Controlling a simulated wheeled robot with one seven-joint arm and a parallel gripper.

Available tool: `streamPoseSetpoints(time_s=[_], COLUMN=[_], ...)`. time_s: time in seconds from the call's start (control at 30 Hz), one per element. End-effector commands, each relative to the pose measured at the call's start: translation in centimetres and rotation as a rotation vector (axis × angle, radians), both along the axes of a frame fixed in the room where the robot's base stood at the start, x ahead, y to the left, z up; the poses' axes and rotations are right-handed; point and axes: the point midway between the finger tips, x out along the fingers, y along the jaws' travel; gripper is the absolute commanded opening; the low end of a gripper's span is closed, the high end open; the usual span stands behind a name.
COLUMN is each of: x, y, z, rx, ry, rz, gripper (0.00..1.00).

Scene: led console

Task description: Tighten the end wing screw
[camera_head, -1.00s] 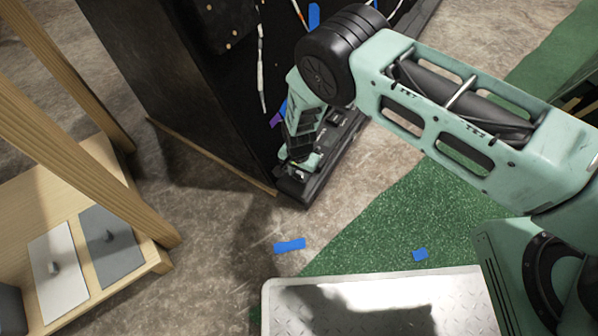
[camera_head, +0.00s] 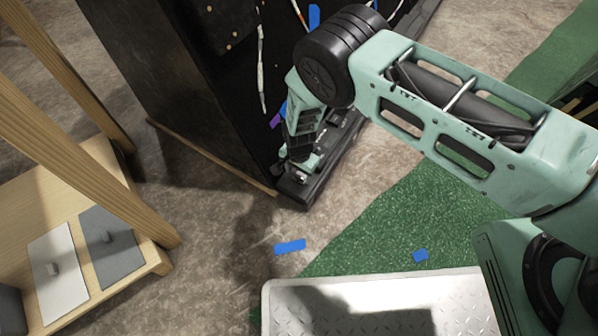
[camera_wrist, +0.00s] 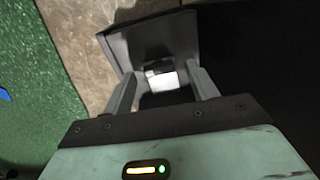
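The console's dark base rail (camera_head: 345,137) runs along the foot of the black cabinet, and its near end (camera_wrist: 150,30) fills the upper middle of the wrist view. A small pale, bright piece (camera_wrist: 163,80), apparently the end wing screw, shows at that end. My gripper (camera_head: 299,168) points down over the rail's near end. In the wrist view, my gripper's two grey fingers (camera_wrist: 163,76) stand apart on either side of the pale piece, with a visible gap at each side. The screw's lower part and thread are hidden, and contact cannot be told.
The black cabinet (camera_head: 190,80) rises right behind my gripper, with loose cables on its face. A wooden rack (camera_head: 150,262) with a white plate (camera_head: 60,285) and a grey plate (camera_head: 125,255) stands at left. Bare floor (camera_head: 225,225) and a green mat (camera_head: 400,215) lie in front.

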Motion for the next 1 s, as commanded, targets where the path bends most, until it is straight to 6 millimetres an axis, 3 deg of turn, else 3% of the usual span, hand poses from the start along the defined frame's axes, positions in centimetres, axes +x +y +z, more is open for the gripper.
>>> streamPoseSetpoints(time_s=[0.17,0.33,0.8,1.0], x=[-0.1,-0.1,-0.1,0.0], y=[0.0,0.0,0.0,0.0], z=[0.0,1.8,12.5,15.9], rx=[0.000,0.001,0.001,0.001], ry=[0.001,0.001,0.001,-0.001], rz=[0.001,0.001,0.001,0.001], gripper=[0.58,0.58,0.58,0.58])
